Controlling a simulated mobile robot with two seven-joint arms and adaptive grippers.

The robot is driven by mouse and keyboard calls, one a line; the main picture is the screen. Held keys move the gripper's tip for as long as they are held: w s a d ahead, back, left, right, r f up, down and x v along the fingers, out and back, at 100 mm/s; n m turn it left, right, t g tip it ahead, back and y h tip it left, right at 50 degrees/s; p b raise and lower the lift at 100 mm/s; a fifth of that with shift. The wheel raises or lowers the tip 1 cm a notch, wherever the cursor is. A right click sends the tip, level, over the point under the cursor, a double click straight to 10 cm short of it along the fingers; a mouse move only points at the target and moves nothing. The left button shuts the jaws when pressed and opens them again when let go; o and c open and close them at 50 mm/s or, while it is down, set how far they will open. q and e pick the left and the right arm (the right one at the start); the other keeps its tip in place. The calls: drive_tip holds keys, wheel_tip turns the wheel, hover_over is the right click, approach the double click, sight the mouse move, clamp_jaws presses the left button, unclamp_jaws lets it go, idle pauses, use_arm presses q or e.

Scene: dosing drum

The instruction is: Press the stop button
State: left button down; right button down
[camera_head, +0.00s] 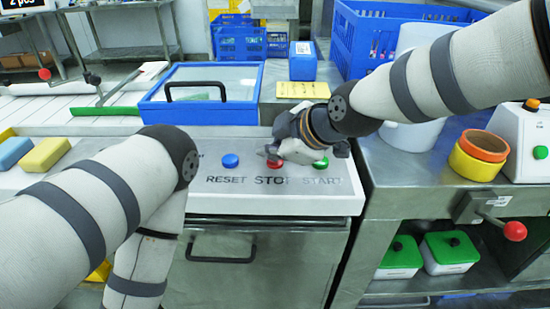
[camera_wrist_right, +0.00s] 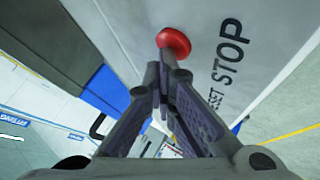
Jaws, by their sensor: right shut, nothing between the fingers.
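The red stop button (camera_head: 275,163) sits in the middle of the light control panel, above the word STOP, partly covered by my right gripper. It also shows in the right wrist view (camera_wrist_right: 174,42), just beyond the fingertips. My right gripper (camera_head: 271,153) is shut and empty, with its fingertips at the red button. In the right wrist view its closed fingers (camera_wrist_right: 165,62) overlap the button's near edge; I cannot tell whether they touch it. My left arm is in the head view, but its gripper is not.
The blue reset button (camera_head: 230,160) is left of the red one and the green start button (camera_head: 321,163) is right of it. A blue-framed clear lid (camera_head: 205,75) lies behind the panel. Yellow and orange rings (camera_head: 474,166) stand on the right-hand bench.

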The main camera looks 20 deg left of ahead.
sight(272, 163)
use_arm(q)
drive_tip(key=shift+w+r, duration=0.3)
use_arm(e)
drive_tip(key=shift+r, duration=0.85)
